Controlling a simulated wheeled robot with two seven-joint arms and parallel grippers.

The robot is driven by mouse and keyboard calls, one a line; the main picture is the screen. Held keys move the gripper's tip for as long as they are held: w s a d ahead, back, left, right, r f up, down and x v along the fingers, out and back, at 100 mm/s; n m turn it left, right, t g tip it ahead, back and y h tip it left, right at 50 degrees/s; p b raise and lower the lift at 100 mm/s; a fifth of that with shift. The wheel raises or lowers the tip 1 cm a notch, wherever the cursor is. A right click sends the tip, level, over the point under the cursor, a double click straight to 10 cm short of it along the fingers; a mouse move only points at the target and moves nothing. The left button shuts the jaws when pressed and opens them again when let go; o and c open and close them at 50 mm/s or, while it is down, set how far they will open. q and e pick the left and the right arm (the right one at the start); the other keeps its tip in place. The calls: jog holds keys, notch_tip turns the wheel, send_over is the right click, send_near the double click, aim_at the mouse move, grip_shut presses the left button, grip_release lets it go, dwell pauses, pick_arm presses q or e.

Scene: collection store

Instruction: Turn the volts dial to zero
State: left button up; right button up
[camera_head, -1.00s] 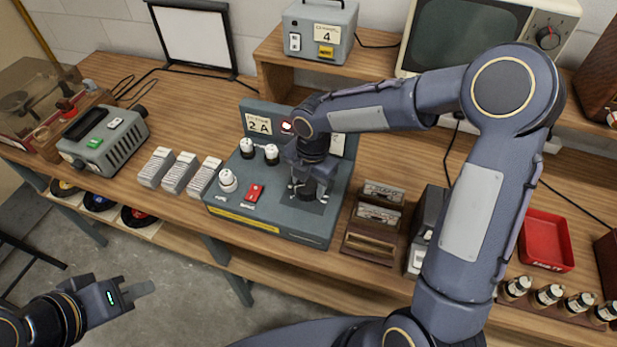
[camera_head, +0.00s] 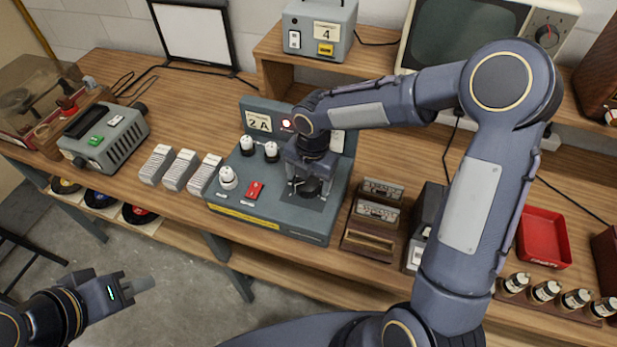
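A grey-green console (camera_head: 270,218) labelled 2 A stands on the bench. My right gripper (camera_head: 311,188) points down over its right part, at a dark round dial (camera_head: 313,187). The dial shows partly at the fingertips; the wrist and fingers hide the rest. I cannot read its scale or pointer, or tell whether the fingers press on it. My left gripper (camera_head: 135,287) hangs empty over the floor at lower left, away from the bench; its finger gap is not clear.
A red tray (camera_head: 543,238) lies farther right.

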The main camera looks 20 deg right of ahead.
aim_at(311, 183)
jog(key=r, duration=0.7)
jog(key=shift+s+d+r+b, duration=0.15)
jog(key=shift+s+r+b, duration=0.05)
jog(key=shift+r+b, duration=0.1)
jog(key=shift+r, duration=0.15)
jog(key=s+d+r+m+t+y, duration=0.1)
jog(key=s+d+r+m, duration=0.2)
jog(key=s+m, duration=0.35)
jog(key=s+d+r+m+t, duration=0.1)
jog(key=s+d+r+m, duration=0.1)
jog(key=s+d+m, duration=0.45)
jog(key=s+a+f+m+t+y, duration=0.1)
jog(key=s+m, duration=0.7)
jog(key=m, duration=0.8)
jog(key=shift+s+a+f+t+y, duration=0.15)
jog(key=shift+s+a+t+y, duration=0.2)
jog(key=shift+a+t+y, duration=0.5)
